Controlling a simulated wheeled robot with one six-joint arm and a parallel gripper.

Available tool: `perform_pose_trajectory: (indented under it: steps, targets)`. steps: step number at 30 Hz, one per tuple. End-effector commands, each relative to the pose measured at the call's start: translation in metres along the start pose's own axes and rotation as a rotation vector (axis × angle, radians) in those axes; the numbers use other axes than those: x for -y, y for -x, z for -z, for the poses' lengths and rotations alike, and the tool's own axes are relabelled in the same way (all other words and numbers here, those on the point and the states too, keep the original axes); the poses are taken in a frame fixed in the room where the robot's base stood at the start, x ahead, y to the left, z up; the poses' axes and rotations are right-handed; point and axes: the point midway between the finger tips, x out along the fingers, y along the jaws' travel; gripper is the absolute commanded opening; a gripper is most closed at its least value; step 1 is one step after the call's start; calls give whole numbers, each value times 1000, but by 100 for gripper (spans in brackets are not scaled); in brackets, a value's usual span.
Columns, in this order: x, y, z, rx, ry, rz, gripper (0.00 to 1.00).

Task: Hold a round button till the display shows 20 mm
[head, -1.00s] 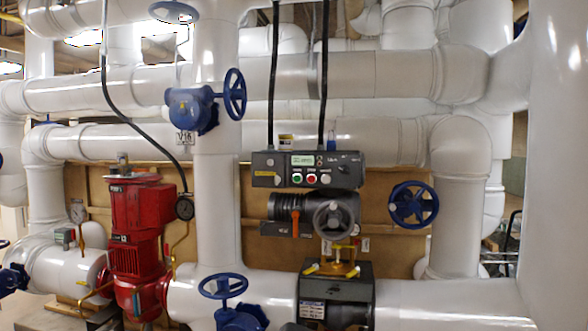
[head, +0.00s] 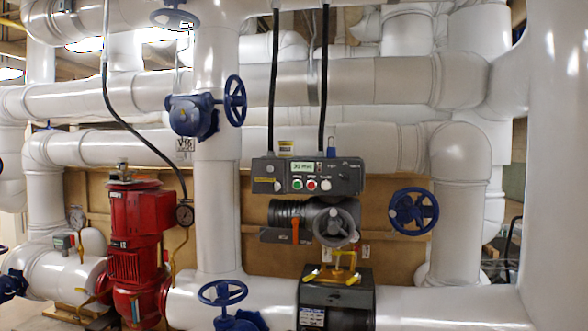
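A dark grey control box (head: 345,176) sits on the actuator in the middle of the head view. Its small green-lit display (head: 304,166) carries text that looks like a number with "mm", too small to read surely. Below the display is a row of round buttons: green (head: 297,184), red (head: 311,185) and white (head: 326,185). A pale round knob or button (head: 277,186) is at the left of the box. My gripper is not in view, and nothing covers the buttons.
A blue handwheel (head: 414,211) is to the right, a blue valve (head: 193,117) upper left, a red pump (head: 137,240) left. Black cables (head: 274,85) drop to the box. White pipes surround everything.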

Motion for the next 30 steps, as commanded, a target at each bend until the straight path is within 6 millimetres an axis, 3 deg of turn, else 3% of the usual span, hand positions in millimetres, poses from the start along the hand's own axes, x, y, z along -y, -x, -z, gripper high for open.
perform_pose_trajectory:
  steps: [1,3,30]
  targets:
    - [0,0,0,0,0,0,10]
    - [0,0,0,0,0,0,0]
    - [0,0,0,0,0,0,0]
